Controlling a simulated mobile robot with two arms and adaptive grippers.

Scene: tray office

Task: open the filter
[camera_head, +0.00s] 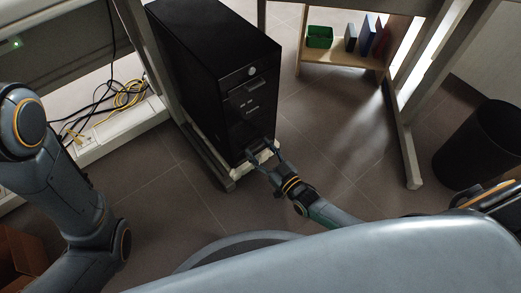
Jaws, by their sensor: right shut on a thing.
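A black computer tower (205,75) stands upright on a low stand under the desk, its front panel facing right. My right gripper (262,157) is at the bottom of that front panel, shut on a small part there, which I take to be the filter. The fingers hide most of this part, and its edges are too small to make out. A pale piece shows around the fingertips at the tower's foot. My left arm is at the left edge; its gripper is out of view.
A desk leg (408,150) stands to the right, with a black bin (480,145) beyond it. A low wooden shelf (340,78) holds a green box (319,37) and binders. The floor before the tower is clear.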

